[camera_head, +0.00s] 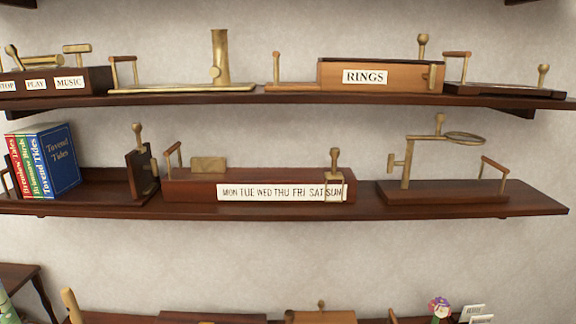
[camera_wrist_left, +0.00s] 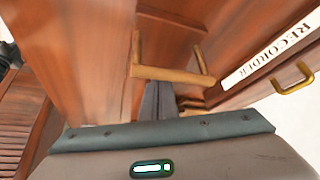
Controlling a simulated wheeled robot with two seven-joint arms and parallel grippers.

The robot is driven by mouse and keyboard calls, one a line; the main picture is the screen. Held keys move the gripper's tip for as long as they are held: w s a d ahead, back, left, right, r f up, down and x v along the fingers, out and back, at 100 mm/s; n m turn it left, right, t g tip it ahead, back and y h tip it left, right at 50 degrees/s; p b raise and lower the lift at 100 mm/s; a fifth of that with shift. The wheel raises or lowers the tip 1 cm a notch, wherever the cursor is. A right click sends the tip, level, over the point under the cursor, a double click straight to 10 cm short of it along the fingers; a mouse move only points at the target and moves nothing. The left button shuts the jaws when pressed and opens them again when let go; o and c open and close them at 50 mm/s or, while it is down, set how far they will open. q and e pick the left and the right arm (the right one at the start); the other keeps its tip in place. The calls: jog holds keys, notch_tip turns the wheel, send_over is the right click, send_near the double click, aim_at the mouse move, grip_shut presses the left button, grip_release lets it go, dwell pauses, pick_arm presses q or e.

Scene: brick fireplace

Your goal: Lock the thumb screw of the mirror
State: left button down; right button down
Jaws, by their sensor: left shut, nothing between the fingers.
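A brass stand with a tilted oval frame (camera_head: 465,138) rises from a dark wooden base (camera_head: 445,198) at the right of the middle shelf; it looks like the mirror. A small brass knob (camera_head: 393,162) sticks out left of its post, and I cannot tell whether it is the thumb screw or how tight it is. My left gripper (camera_wrist_left: 159,88) shows in the left wrist view only, shut and empty, beside a wooden handle bar (camera_wrist_left: 172,75) on posts. The bar partly covers the fingers, and contact cannot be told. My right gripper is in neither view.
The middle shelf (camera_head: 90,206) also holds books (camera_head: 55,160) and a weekday box (camera_head: 190,190). The upper shelf carries a RINGS box (camera_head: 400,75). A RECORDER label (camera_wrist_left: 270,55) and a brass pull (camera_wrist_left: 294,80) are right of my left gripper in the wrist view.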

pick_arm(q)
jog(key=shift+f+b, duration=0.35)
jog(key=shift+f, duration=0.3)
jog(key=shift+s+f, duration=0.15)
jog(key=shift+f, duration=0.05)
dwell(1.6)
